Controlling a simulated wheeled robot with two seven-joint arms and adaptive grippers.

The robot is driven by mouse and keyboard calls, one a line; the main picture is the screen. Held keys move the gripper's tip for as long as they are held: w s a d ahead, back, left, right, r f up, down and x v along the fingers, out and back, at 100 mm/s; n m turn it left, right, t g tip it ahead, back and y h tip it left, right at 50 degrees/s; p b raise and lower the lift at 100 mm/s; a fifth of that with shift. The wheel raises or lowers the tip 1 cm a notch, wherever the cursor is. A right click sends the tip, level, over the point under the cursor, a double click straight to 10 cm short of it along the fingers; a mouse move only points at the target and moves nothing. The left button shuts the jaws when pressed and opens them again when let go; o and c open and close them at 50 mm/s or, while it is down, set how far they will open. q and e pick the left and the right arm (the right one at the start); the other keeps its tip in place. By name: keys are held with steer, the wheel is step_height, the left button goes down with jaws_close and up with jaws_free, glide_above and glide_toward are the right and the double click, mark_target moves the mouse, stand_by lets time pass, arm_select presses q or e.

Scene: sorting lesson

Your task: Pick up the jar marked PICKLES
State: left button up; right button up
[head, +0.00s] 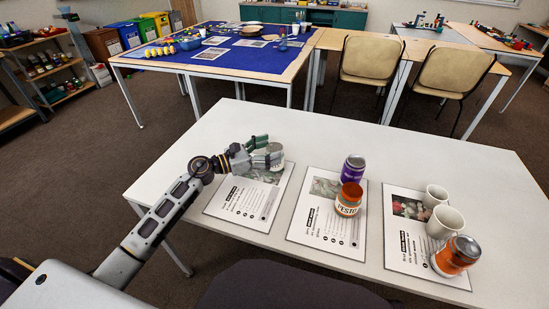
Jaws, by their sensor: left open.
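My left gripper (268,155) is open over the left sheet on the white table. Its fingers are beside a pale grey-white item (276,160), which they partly cover; I cannot tell whether it is a jar or a cup, or whether they touch it. A purple-labelled jar (353,171) and an orange jar (348,202) that seems to read PESTO stand on the middle sheet. Another orange jar (453,258) with a grey lid is on the right sheet. I cannot read PICKLES on any label. My right gripper is not in view.
Two white cups, a smaller one (435,196) and a larger one (444,223), stand close to the right orange jar. Printed sheets (310,228) lie on the white table (210,138). Chairs (371,60) stand beyond its far edge. The table's far left is clear.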

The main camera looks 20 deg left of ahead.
arm_select(q)
steer(key=shift+x, duration=1.05)
steer(key=c, duration=1.2)
